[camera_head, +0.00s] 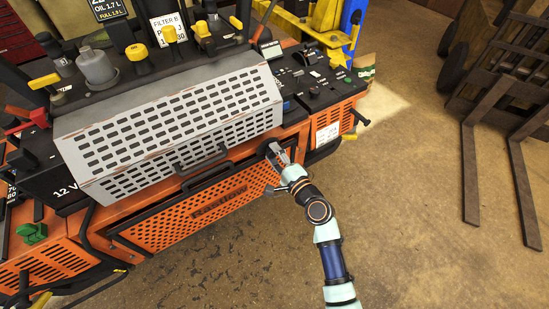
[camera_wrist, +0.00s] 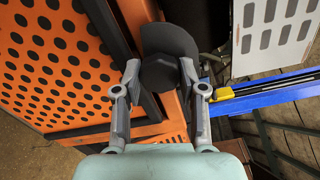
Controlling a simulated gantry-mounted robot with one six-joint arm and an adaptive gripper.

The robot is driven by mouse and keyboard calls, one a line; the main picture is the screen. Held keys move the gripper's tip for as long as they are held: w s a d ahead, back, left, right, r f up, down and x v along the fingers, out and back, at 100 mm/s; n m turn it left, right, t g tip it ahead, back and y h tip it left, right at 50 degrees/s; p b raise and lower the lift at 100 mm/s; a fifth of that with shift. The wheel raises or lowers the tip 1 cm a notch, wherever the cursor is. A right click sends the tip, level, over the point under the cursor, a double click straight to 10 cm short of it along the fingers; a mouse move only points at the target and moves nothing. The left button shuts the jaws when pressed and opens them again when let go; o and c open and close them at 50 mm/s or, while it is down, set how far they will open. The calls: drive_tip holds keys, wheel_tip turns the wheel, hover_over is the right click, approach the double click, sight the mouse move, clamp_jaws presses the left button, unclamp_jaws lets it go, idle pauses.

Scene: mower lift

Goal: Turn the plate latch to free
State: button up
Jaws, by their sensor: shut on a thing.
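The plate latch (camera_wrist: 168,40) looks like a dark, rounded tab in the wrist view, at the top middle. In the head view it is a small dark round piece (camera_head: 266,147) at the upper right corner of the orange front plate (camera_head: 205,205), partly hidden by my gripper. My gripper (camera_wrist: 160,76) has one grey finger on each side of the latch's dark lower part and is shut on it. In the head view my gripper (camera_head: 279,155) reaches the latch from the lower right. The latch's exact turn angle is hard to tell.
A grey slotted cover (camera_head: 170,120) with a black handle (camera_head: 200,159) sits above the plate. A control panel (camera_head: 310,80) with knobs lies at upper right. Forklift-like forks (camera_head: 470,170) stand on the floor at right. The floor (camera_head: 410,210) between is clear.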

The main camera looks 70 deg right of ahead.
drive_tip(key=shift+n+b, duration=0.7)
drive_tip(key=shift+n, duration=0.9)
drive_tip(key=o, duration=1.1)
drive_tip(key=shift+o, duration=0.2)
drive_tip(key=v, duration=1.2)
